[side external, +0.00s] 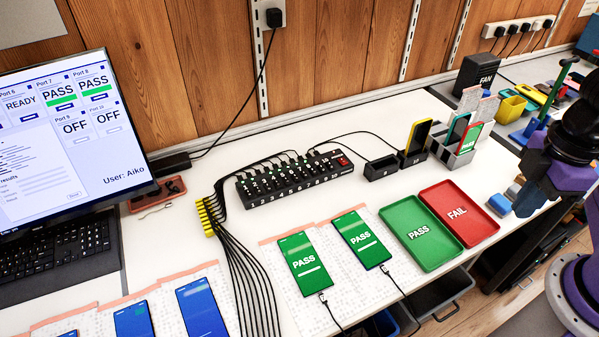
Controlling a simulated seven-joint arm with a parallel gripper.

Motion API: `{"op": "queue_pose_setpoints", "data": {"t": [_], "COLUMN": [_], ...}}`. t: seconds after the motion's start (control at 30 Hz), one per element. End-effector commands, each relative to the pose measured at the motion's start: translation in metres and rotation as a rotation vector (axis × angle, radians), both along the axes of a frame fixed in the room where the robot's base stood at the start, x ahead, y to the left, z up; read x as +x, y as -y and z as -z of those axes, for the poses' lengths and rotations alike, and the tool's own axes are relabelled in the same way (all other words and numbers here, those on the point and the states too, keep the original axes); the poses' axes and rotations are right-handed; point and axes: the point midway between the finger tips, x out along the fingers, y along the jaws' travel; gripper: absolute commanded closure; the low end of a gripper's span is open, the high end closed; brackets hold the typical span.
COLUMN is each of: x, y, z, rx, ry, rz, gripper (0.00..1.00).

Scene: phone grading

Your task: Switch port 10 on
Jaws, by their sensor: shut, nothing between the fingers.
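The black port hub (295,180) lies on the white bench behind the phones, with numbers along its front edge and a row of small switches and plugged cables. Its right end, where the higher numbers are, carries a red switch (342,160). The port 10 switch is too small to make out. The monitor (70,130) shows port 10 and port 9 as OFF, port 6 as READY, and ports 7 and 8 as PASS. My gripper (522,202) is at the right, beyond the red tray, shut and empty, well apart from the hub.
A green PASS tray (418,232) and a red FAIL tray (460,213) lie between my gripper and the hub. Two phones showing PASS (305,262) lie in front of the hub. Two black docks (381,168) and a phone rack (463,140) stand to its right. Cables run left.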

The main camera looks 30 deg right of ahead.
Motion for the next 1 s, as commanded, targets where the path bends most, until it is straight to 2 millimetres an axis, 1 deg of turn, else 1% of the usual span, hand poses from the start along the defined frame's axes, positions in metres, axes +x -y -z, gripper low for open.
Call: {"op": "queue_pose_setpoints", "data": {"t": [0.87, 1.0], "x": [0.0, 0.0043], "y": [0.0, -0.0054], "z": [0.0, 0.001], "rx": [0.0, 0.011], "ry": [0.0, 0.0], "rz": [0.0, 0.039], "gripper": [1.0, 1.0]}}
